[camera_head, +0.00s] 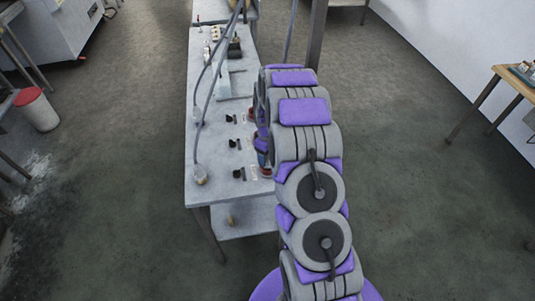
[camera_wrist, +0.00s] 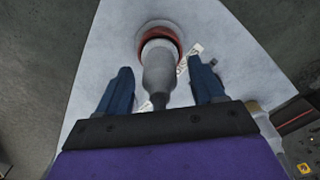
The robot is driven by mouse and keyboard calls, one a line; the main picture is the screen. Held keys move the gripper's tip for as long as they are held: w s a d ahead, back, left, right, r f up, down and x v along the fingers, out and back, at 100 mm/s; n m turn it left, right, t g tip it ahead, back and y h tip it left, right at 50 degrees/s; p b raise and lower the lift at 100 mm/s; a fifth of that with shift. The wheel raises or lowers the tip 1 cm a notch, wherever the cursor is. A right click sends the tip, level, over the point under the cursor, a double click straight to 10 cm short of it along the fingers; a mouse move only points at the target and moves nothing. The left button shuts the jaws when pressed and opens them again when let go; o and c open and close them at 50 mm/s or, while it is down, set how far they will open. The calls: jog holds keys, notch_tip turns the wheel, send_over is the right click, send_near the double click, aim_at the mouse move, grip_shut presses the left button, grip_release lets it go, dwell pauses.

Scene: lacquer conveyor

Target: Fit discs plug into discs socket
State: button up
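In the wrist view a grey, bottle-shaped plug (camera_wrist: 158,76) with a dark, narrow near end lies between my fingers. Its far end meets a red ring with a pale grey disc (camera_wrist: 157,28) beyond it. I cannot tell whether the ring belongs to the plug or to a socket. My gripper (camera_wrist: 159,65) has two blue fingers spread apart, one on each side of the plug, with visible gaps. In the head view my arm hides most of the gripper. A small red part (camera_head: 266,172) shows at the table's right edge beside my arm.
The pale, narrow table (camera_head: 215,185) carries several small black fittings with labels in a row. A grey cable with a rounded end (camera_head: 200,175) lies along its left side. A red-lidded bin (camera_head: 38,110) stands left; a wooden table (camera_head: 490,95) stands right. Floor beside is clear.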

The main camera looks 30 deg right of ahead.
notch_tip(320, 180, up, 17)
jog(key=p, duration=0.1)
jog(key=shift+r, duration=0.15)
dwell(0.5)
dwell(0.4)
jog(key=s+a+r+m+b, duration=0.1)
jog(key=s+a+r, duration=0.4)
jog(key=s, duration=0.4)
jog(key=s+a+r+m+b, duration=0.1)
jog(key=s+a+r, duration=0.2)
jog(key=s+a, duration=0.5)
jog(key=s+a+f+m+g+b, duration=0.1)
jog(key=s+a+m+b, duration=0.1)
jog(key=s, duration=2)
jog(key=shift+s+a+f+m+g, duration=0.15)
jog(key=shift+s+a+m+g, duration=0.25)
jog(key=shift+a+m, duration=0.4)
jog(key=shift+d, duration=0.1)
